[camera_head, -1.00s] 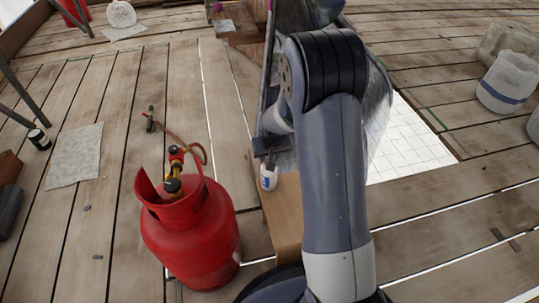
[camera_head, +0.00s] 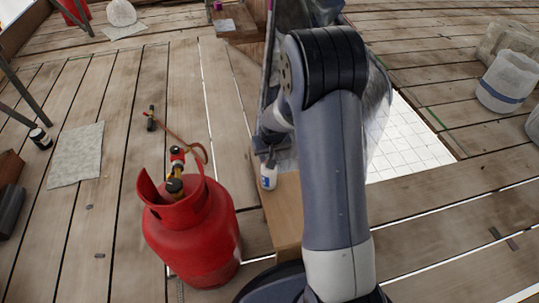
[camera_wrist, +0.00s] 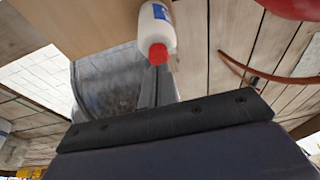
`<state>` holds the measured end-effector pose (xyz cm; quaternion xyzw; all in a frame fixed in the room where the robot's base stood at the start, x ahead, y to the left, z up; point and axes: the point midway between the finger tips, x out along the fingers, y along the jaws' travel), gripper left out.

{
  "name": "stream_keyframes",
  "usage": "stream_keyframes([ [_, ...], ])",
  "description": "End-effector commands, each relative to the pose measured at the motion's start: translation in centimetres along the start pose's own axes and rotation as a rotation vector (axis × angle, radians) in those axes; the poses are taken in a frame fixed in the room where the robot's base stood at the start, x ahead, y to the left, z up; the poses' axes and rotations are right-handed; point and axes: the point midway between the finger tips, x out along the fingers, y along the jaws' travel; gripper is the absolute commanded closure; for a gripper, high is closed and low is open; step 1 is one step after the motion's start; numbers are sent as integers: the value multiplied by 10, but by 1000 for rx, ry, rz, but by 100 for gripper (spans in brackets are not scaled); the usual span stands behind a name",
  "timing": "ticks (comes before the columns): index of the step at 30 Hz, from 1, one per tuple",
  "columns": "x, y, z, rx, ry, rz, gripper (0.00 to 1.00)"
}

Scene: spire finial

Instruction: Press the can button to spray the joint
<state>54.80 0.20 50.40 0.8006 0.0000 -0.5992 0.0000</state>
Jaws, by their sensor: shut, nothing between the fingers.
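The spray can (camera_head: 268,181) is small and white with a blue label, and stands upright on a narrow wooden board in the head view. In the wrist view the can (camera_wrist: 158,22) shows at top centre, with its red button (camera_wrist: 158,53) facing the camera. My gripper (camera_head: 270,161) is shut and empty, just above the can's top. In the wrist view the fingertips lie close to the red button; I cannot tell whether they touch it. My arm hides much of the grey sheet-like spire (camera_head: 290,50) behind. The joint itself cannot be made out.
A red gas cylinder (camera_head: 190,240) with a hose stands left of the board (camera_head: 284,215). A torch (camera_head: 151,118) lies on the planks farther back. An opening with a white tiled surface (camera_head: 405,140) is at the right. A pale bucket (camera_head: 503,82) stands at far right.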

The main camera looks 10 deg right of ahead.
Motion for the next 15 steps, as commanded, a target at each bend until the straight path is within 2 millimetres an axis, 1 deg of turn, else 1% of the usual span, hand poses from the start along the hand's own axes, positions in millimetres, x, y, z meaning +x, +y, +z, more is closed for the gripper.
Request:
stream_keyframes([
  [1,-17,0,-7,0,6,0,100],
  [6,-60,0,-6,0,9,0,100],
  [10,-85,0,-6,0,10,0,100],
  [12,-94,0,-6,0,10,0,100],
  [15,-104,0,-5,0,8,0,100],
])
